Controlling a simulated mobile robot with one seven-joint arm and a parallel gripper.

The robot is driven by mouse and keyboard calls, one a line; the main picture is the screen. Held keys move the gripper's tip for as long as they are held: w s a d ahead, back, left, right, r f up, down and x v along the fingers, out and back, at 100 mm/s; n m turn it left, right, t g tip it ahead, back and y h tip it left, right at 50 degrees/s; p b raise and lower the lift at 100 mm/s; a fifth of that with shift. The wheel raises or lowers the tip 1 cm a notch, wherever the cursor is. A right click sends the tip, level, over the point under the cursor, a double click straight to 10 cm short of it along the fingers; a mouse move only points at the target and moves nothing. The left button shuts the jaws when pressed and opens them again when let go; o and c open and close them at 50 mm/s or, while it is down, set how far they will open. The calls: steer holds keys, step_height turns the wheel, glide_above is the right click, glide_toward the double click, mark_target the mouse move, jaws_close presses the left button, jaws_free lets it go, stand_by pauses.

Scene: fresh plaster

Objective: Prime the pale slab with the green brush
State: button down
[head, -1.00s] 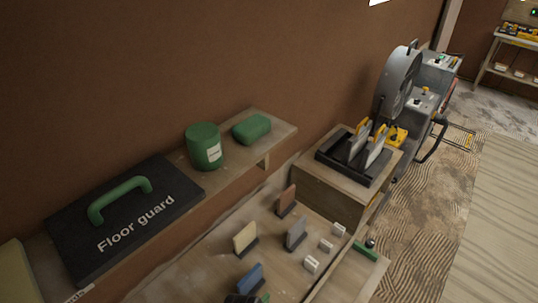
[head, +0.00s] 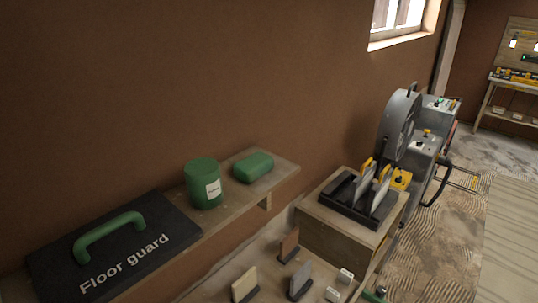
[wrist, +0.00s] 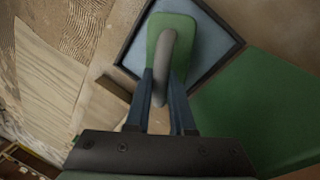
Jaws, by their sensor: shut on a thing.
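My gripper (wrist: 163,76) is shut on the grey curved handle of a tool with a green head (wrist: 186,42), which looks like the green brush. The green head lies beyond the fingertips, over a pale blue-grey panel (wrist: 208,52) with a dark rim. I cannot tell whether they touch. My gripper is not visible in the head view. There, a cream slab (head: 245,284) stands on the bench at the bottom edge, beside a grey slab (head: 301,276) and a brown slab (head: 289,246). I cannot tell which is the pale slab.
A shelf holds a black "Floor guard" case (head: 105,262), a green tub (head: 204,184) and a green block (head: 253,167). A dark rack (head: 358,198) with upright plates sits on a wooden box (head: 340,238). A large grey machine (head: 398,125) stands behind. A green surface (wrist: 255,110) fills the wrist view's right.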

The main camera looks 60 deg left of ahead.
steer(key=shift+f+b, duration=0.35)
steer(key=shift+f, duration=0.15)
stand_by(0.7)
steer(key=shift+s+f, duration=0.1)
stand_by(1.1)
step_height(320, 180, up, 7)
steer(key=p, duration=0.8)
stand_by(1.1)
steer(key=w+d+m+b, duration=0.4)
steer(key=w+d+b, duration=0.2)
steer(key=d, duration=0.3)
steer(key=w+d+r+m+g+b, duration=0.1)
steer(key=w+d+m+b, duration=0.3)
steer(key=d, duration=0.5)
steer(key=w+b, duration=0.2)
steer(key=b, duration=0.1)
steer(key=shift+d+m+g+h, duration=0.3)
steer(key=shift+d, duration=0.05)
